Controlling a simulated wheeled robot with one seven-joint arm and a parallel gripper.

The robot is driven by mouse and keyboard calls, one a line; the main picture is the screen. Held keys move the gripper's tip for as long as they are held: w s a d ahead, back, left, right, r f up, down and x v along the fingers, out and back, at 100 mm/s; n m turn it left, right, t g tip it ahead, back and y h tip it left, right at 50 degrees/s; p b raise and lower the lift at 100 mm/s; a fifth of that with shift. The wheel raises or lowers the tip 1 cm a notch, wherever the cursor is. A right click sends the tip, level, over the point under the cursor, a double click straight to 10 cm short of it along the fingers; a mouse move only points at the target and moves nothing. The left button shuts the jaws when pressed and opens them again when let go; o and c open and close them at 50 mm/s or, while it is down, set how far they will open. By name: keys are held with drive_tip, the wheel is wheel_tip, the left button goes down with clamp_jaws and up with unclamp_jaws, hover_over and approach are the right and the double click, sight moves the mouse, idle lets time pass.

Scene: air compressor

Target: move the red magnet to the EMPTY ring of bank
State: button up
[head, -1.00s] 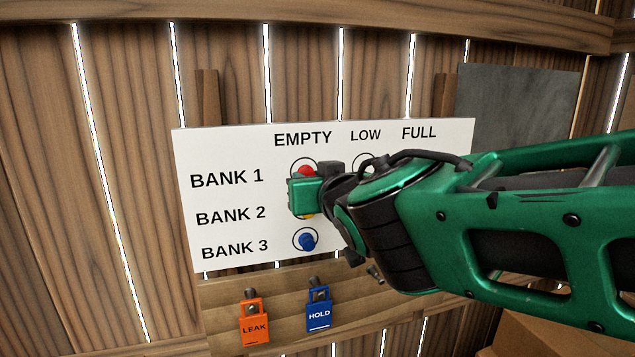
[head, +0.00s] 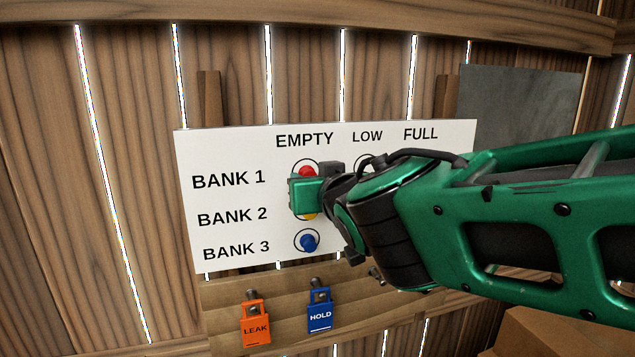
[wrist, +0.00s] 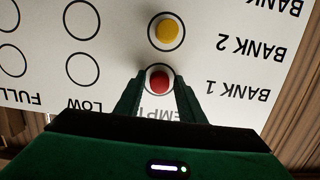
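The red magnet (head: 307,171) sits in the EMPTY ring of the BANK 1 row on the white board (head: 232,150), partly hidden by my gripper (head: 304,192) in the head view. In the wrist view, which is upside down, the red magnet (wrist: 159,83) lies inside its black ring. My gripper's two fingers (wrist: 159,80) stand on either side of it with small gaps of white board showing, so the gripper is open around it. Contact depth cannot be told.
A yellow magnet (wrist: 167,31) sits in the BANK 2 EMPTY ring and a blue magnet (head: 308,242) in the BANK 3 EMPTY ring. The LOW (wrist: 82,67) and FULL rings in the wrist view are bare. Orange LEAK (head: 256,322) and blue HOLD (head: 320,312) padlocks hang below the board.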

drive_tip(key=shift+o, duration=0.6)
drive_tip(key=v, duration=1)
drive_tip(key=s+d+f+m+g+h, duration=0.1)
drive_tip(key=d+f+m+g+h, duration=0.3)
drive_tip(key=d, duration=0.6)
drive_tip(key=d+f+g+h, duration=0.1)
drive_tip(key=d+f, duration=0.5)
drive_tip(key=d, duration=0.5)
drive_tip(key=s+d+f+m+g+h, duration=0.1)
drive_tip(key=d+f+m+g+h, duration=0.3)
drive_tip(key=d, duration=0.6)
drive_tip(key=s+d+f+m+g+y, duration=0.1)
drive_tip(key=s+d+f+g+y, duration=0.1)
drive_tip(key=s+f, duration=0.4)
drive_tip(key=s+d+f+m+g+y, duration=0.1)
drive_tip(key=s+d+f+g, duration=0.3)
drive_tip(key=s, duration=0.9)
drive_tip(key=d+f+y, duration=0.1)
drive_tip(key=d+f, duration=0.1)
drive_tip(key=d, duration=0.1)
drive_tip(key=shift+s+g, duration=0.3)
drive_tip(key=shift+s, duration=0.05)
drive_tip(key=shift+d+f, duration=0.1)
